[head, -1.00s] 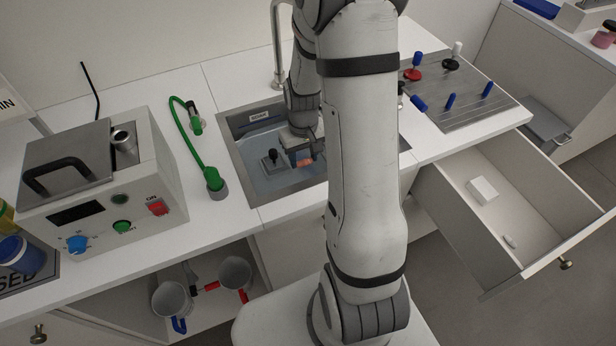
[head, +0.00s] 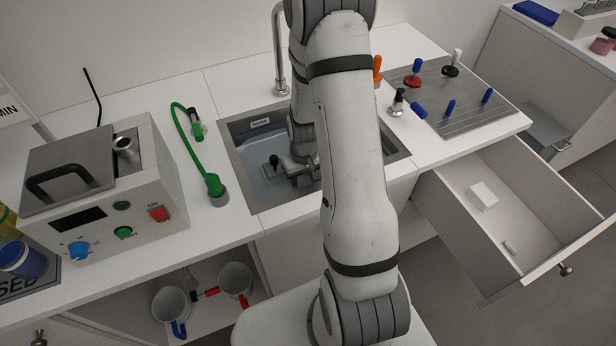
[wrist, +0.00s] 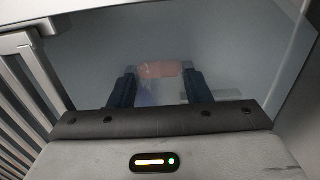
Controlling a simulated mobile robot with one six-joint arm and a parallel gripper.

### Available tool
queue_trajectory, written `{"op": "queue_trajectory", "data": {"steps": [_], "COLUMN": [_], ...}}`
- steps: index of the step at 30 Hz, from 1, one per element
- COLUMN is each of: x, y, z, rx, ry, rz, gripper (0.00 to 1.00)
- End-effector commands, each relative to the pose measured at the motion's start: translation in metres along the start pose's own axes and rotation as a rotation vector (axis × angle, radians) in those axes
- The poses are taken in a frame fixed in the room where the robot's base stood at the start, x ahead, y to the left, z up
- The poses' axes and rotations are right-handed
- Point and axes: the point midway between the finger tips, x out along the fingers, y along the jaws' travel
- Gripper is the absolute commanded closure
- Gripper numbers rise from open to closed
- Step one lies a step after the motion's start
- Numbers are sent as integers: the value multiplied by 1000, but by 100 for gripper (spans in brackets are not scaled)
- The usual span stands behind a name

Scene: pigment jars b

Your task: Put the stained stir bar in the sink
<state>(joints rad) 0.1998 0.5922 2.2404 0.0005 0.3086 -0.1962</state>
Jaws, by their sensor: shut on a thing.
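The sink (head: 398,156) is set into the worktop, with a label on its back inner wall and a bluish, water-like surface inside. My gripper (wrist: 160,78) is down in it; in the head view my arm hides most of the fingers. The wrist view shows the two dark fingers on either end of a short reddish-pink bar, which I take for the stained stir bar (wrist: 158,70). My gripper is shut on it. The bar is blurred and faint there, and hidden in the head view. I cannot tell whether it touches the bottom.
A black-knobbed item (head: 273,161) stands in the sink, left of my gripper. A tap (head: 281,50) rises behind. A green hose (head: 190,145) and a heater box (head: 110,190) stand left. A grey plate (head: 465,120) with handled tools is right. An open drawer (head: 520,215) juts out at front right.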

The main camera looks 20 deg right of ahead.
Motion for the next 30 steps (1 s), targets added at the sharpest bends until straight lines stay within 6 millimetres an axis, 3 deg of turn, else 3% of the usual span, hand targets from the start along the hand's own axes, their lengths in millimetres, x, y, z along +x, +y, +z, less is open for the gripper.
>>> {"op": "queue_trajectory", "data": {"steps": [8, 19, 23, 30], "x": [0, -6, -23, -71], "y": [0, 0, 0, 0], "z": [0, 0, -1, -1], "rx": [0, 1, 1, 1], "ry": [0, 1, 4, 6], "rz": [0, 0, 1, 1], "gripper": [35, 34, 34, 34]}}
